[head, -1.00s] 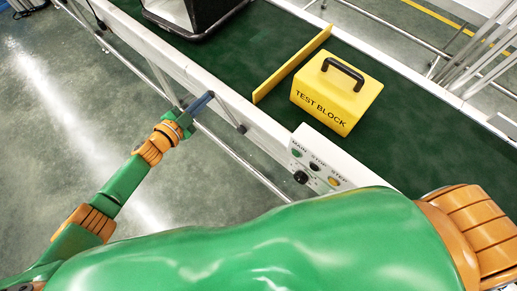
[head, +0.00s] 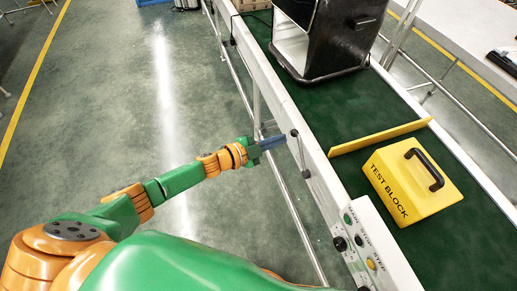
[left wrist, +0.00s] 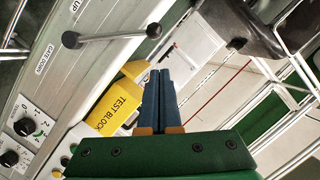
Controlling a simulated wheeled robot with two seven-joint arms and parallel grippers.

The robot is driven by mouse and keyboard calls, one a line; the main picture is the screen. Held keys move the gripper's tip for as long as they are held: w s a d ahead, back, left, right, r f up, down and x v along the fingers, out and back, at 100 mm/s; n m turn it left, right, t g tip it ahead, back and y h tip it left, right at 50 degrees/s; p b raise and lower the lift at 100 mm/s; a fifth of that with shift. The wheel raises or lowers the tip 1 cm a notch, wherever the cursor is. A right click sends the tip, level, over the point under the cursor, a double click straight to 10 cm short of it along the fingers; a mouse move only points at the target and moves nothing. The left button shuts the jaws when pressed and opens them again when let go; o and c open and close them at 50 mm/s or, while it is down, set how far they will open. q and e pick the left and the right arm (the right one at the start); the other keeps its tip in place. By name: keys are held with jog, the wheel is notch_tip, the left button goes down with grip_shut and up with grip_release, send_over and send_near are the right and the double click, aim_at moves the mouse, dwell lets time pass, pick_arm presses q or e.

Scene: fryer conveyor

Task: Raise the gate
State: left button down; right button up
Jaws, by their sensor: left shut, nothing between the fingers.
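The yellow gate (head: 380,137) is a low bar lying across the green belt, just beyond the yellow test block (head: 412,183). A lever (head: 300,154) with dark ends is on the near side rail of the conveyor. In the left wrist view the lever (left wrist: 112,36) has a black knob and lies near labels reading "UP" and "GATE DOWN". My left gripper (head: 285,139) is beside the lever's upper end, with its blue fingers together and empty. In the left wrist view the fingertips (left wrist: 160,73) are apart from the lever in the picture. My right gripper is out of view.
A control panel (head: 358,240) with buttons and a knob is on the near rail. A black bin (head: 335,45) with a white front stands farther along the belt (head: 370,100). The floor (head: 110,120) left of the conveyor is clear.

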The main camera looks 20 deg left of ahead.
pick_arm(q)
jog(key=v, duration=0.7)
jog(key=shift+a, duration=0.35)
jog(key=shift+w, duration=0.1)
